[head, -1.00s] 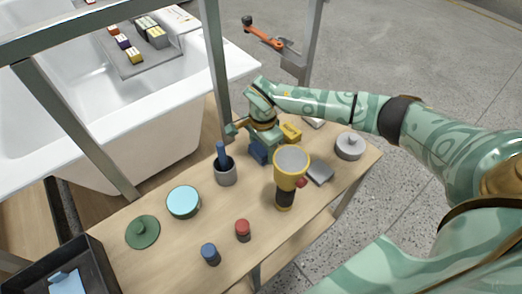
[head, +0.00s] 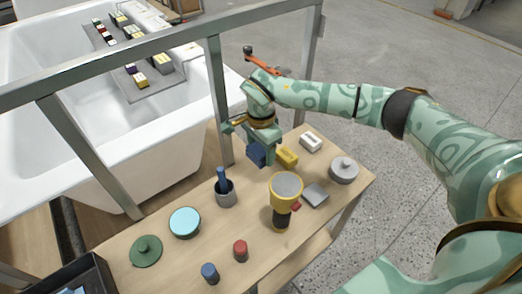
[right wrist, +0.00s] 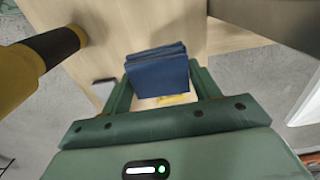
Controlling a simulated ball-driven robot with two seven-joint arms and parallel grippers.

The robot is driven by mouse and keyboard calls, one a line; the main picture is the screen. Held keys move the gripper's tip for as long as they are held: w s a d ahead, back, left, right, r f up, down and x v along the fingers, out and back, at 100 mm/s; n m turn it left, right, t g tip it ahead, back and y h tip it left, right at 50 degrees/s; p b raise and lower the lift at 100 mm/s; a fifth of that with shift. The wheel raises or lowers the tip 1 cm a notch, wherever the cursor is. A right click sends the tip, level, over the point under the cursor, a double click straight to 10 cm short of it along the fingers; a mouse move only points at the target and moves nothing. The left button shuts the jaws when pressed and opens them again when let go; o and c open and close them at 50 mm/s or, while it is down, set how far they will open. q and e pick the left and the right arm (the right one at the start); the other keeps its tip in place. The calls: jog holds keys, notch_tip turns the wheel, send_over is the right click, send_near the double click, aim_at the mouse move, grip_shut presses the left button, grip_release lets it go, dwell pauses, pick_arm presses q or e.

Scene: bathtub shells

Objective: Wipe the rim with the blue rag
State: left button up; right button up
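The blue rag (head: 257,154) is a folded dark blue pad. My right gripper (head: 257,143) is shut on it and holds it just above the table, beside a yellow block. In the right wrist view the rag (right wrist: 157,72) sits between the two green fingers. The white bathtub's rim (head: 165,122) runs behind the metal frame at the left, apart from the rag. My left gripper is out of view.
A metal frame post (head: 219,100) stands between the wooden table and the tub. The table holds a yellow-black torch (head: 284,200), a grey cup with a blue handle (head: 226,193), a turquoise tin (head: 185,222), a yellow block (head: 287,155) and a grey lidded pot (head: 343,170).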

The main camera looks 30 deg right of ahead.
jog(key=c, duration=0.3)
jog(key=shift+c, duration=0.2)
